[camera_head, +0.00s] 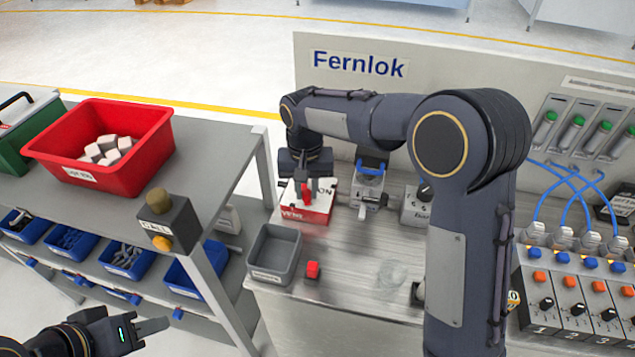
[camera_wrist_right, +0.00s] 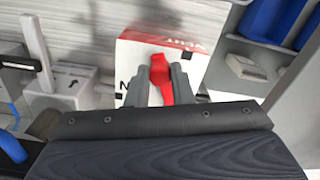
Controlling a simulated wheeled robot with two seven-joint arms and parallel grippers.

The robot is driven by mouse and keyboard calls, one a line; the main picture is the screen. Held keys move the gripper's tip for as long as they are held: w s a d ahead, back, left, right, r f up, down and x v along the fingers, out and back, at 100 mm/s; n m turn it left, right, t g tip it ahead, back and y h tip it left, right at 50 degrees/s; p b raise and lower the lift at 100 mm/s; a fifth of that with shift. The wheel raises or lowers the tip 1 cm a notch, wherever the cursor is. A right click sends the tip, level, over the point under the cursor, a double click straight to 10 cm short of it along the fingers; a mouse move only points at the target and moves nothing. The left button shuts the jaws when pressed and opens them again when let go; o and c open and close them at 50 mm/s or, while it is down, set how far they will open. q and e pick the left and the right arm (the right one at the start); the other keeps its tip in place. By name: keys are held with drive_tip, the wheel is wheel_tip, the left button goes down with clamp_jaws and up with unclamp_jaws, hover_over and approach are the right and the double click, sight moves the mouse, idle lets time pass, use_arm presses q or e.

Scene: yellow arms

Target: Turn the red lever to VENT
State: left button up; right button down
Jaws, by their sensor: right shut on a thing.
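The red lever (camera_head: 305,192) sits on a white-topped box (camera_head: 320,208) with red sides on the bench, in front of the Fernlok panel. VENT is lettered along its near edge in the head view, and ON at its right. My right gripper (camera_head: 306,183) reaches down over the box. In the right wrist view the lever (camera_wrist_right: 160,72) stands between the two grey fingers of my right gripper (camera_wrist_right: 161,84), shut on it. The lever's lower end is partly hidden by the gripper. My left gripper (camera_head: 150,327) is at the bottom left, away from the box; its jaw gap is unclear.
A device with a blue top (camera_head: 371,166) and a knob box (camera_head: 416,205) stand right of the lever box. A side table holds a red crate (camera_head: 75,175).

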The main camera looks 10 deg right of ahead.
drive_tip(key=a+m, duration=0.1)
drive_tip(key=a+m+p, duration=0.1)
drive_tip(key=m, duration=0.1)
drive_tip(key=shift+w+r, duration=0.1)
drive_tip(key=shift+w, duration=0.1)
drive_tip(key=shift+w+a+m, duration=0.25)
drive_tip(key=shift+a+m, duration=0.3)
drive_tip(key=shift+m, duration=0.45)
drive_tip(key=c, duration=1.3)
unclamp_jaws()
drive_tip(key=shift+r, duration=3.85)
drive_tip(key=shift+d, duration=0.1)
